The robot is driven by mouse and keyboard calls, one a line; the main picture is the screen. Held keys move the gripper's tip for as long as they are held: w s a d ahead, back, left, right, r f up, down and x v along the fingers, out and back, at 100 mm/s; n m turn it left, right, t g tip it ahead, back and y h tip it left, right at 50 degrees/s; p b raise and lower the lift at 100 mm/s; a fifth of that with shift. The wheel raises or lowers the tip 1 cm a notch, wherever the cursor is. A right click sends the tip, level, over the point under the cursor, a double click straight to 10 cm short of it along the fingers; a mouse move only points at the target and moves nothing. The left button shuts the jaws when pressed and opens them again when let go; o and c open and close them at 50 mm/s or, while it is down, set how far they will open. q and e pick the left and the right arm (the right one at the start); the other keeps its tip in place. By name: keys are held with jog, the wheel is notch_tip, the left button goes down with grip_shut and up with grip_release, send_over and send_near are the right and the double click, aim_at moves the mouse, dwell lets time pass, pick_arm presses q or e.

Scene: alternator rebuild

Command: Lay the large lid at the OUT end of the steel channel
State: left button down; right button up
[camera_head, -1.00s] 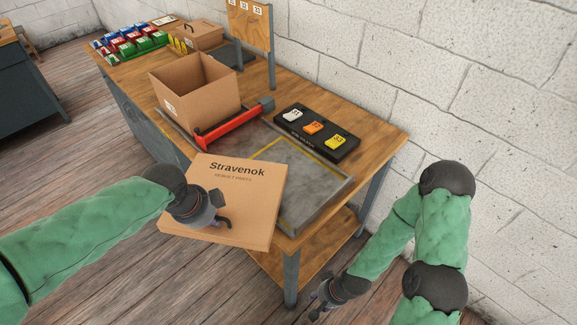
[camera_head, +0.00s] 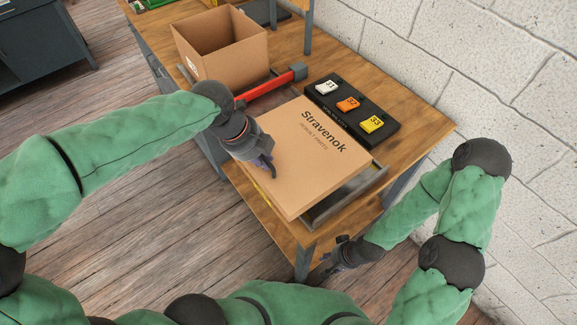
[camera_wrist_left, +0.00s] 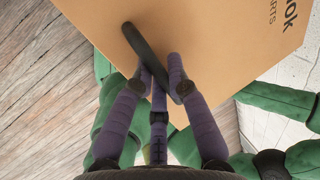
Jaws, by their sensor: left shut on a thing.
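The large lid (camera_head: 306,155) is a flat cardboard piece printed "Stravenok". In the head view it lies over the near part of the steel channel (camera_head: 340,197), whose grey rim shows at its right and front; I cannot tell whether it rests there or hovers. My left gripper (camera_head: 268,165) is over the lid's left side. In the left wrist view my left gripper (camera_wrist_left: 163,82) is shut on the lid's dark handle (camera_wrist_left: 143,50). My right gripper (camera_head: 330,262) hangs low beside the bench's front corner, apart from the lid; its fingers are too small to read. Any OUT marking is hidden.
An open cardboard box (camera_head: 222,50) and a red bar (camera_head: 266,85) are behind the lid. A black tray (camera_head: 385,134) with white, orange and yellow tags lies right of it. Bare wooden bench top (camera_head: 420,119) shows at the right, near the block wall (camera_head: 455,60).

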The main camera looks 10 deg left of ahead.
aim_at(277, 156)
pick_arm(q)
jog(key=w+d+f, duration=0.1)
jog(key=f, duration=0.1)
jog(key=w+d+f+b, duration=0.1)
jog(key=w+d+f, duration=0.1)
jog(key=w+d+f+b, duration=0.1)
jog(key=f, duration=0.1)
jog(key=shift+w+d+f, duration=0.1)
jog(key=shift+w+d, duration=0.1)
jog(key=x, duration=0.1)
jog(key=b+x, duration=0.2)
jog(key=shift+s+a+f, duration=0.15)
jog(key=shift+a+f, duration=0.05)
jog(key=shift+f, duration=0.25)
jog(key=c, duration=1.2)
grip_release()
jog(key=p+v, duration=0.4)
jog(key=v, duration=0.8)
jog(key=shift+d+r, duration=0.1)
